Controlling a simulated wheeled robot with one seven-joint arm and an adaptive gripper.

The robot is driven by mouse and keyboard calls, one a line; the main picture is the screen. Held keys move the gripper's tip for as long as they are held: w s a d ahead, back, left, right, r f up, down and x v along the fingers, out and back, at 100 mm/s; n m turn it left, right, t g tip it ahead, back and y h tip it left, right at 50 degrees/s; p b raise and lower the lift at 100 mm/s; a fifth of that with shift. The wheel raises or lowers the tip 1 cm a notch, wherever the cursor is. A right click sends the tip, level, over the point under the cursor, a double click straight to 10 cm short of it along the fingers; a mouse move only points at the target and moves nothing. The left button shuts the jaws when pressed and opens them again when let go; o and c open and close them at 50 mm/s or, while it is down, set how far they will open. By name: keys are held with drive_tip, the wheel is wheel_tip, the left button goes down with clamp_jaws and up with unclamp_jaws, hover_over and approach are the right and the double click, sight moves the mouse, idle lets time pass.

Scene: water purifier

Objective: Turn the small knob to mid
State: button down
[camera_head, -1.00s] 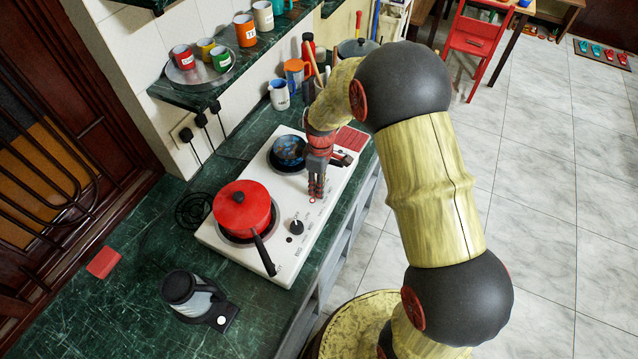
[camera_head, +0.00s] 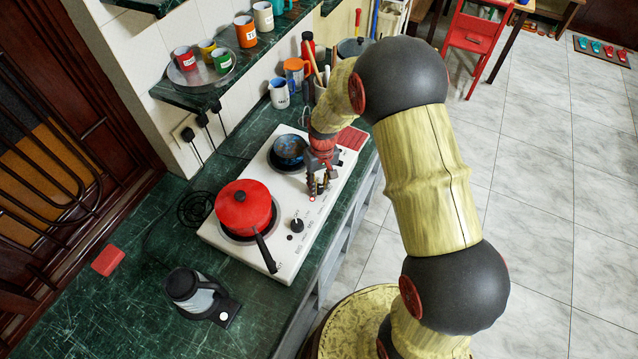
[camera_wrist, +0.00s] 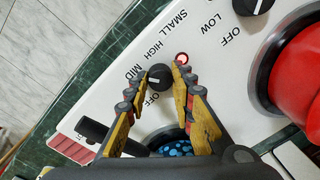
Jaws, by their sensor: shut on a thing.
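The small knob (camera_wrist: 158,78) is black and round, on the white stove top (camera_wrist: 110,55). In the wrist view it sits between my gripper's (camera_wrist: 154,83) two fingers, which are shut on it. A white mark on the knob's face lies about level and faces the word MID at its left; OFF is below it and HIGH above. In the head view my gripper (camera_head: 317,190) is low over the stove's front strip, and its fingers largely hide the small knob there.
A second black knob (camera_head: 297,224) is to the lower left of my gripper. A red pot (camera_head: 243,207) with a black handle stands on the big burner. A blue pan (camera_head: 289,149) is on the small burner behind my gripper, and its handle (camera_wrist: 92,128) is close to the left finger.

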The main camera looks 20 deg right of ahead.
sight(321, 186)
drive_tip(key=shift+m, duration=0.4)
drive_tip(key=c, duration=1.5)
unclamp_jaws()
drive_tip(key=shift+r, duration=0.1)
wheel_tip(321, 186, up, 12)
drive_tip(key=shift+d, duration=0.3)
